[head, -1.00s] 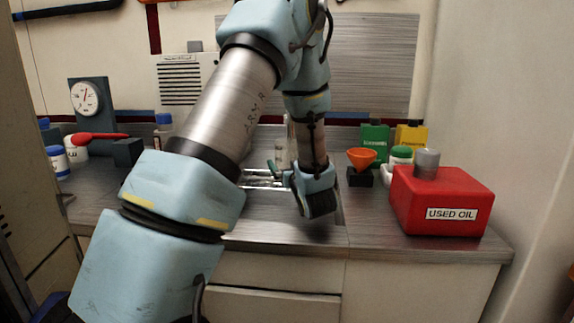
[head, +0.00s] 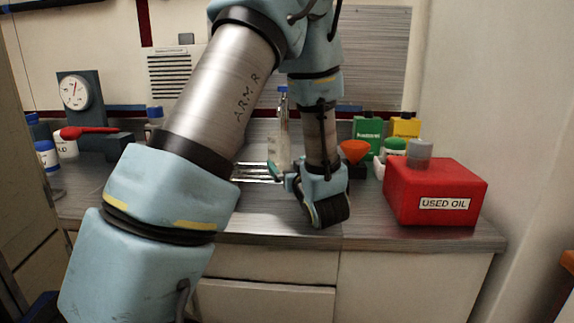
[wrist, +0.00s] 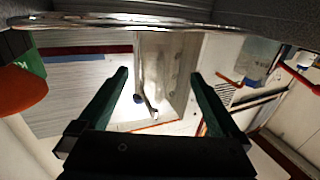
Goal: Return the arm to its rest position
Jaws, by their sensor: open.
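My arm (head: 225,92) reaches from the lower left of the head view up past the top edge and comes down again over the counter. My gripper (wrist: 158,74) is open and empty: its two dark green fingers stand wide apart in the wrist view, with no object between them. In the head view the hand hangs low in front of the sink area, left of the red can, and its fingers are mostly hidden behind the hand. The wrist view is upside down.
A red USED OIL can (head: 436,190) stands on the counter (head: 290,232) right of the hand. An orange funnel (head: 354,151), a green bottle (head: 367,134) and a yellow bottle (head: 404,128) stand behind. A dial gauge (head: 77,92) and red-handled tool (head: 88,131) are at left.

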